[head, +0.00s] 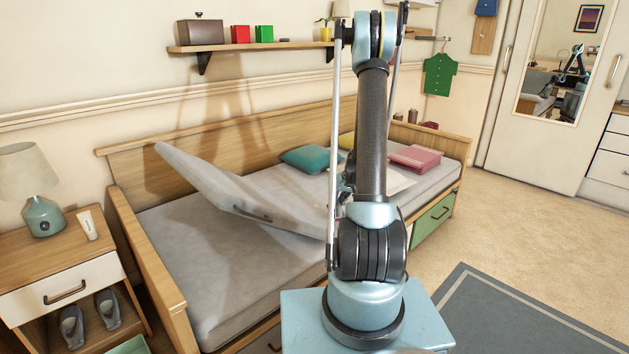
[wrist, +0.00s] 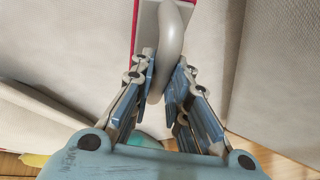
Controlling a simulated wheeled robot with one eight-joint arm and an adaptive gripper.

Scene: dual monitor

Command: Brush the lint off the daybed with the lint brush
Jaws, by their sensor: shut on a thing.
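The daybed (head: 222,265) has a wooden frame and a grey mattress, and stands along the back wall in the head view. A grey padded slab (head: 225,190) lies tilted on it, its left end raised. My gripper (wrist: 165,82) is shut on the lint brush (wrist: 172,42) in the wrist view, its fingers on either side of the grey handle. The brush has a pale head with a red edge, which runs out of the top of the picture. Pale grey fabric fills the space behind it; I cannot tell whether the brush touches it. I make out no lint.
A teal cushion (head: 305,159) and a pink folded cloth (head: 415,157) lie at the back of the daybed. A nightstand (head: 62,250) with a lamp (head: 38,190) stands at the left. A wall shelf (head: 260,45) hangs above. Carpet (head: 540,240) at the right is open.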

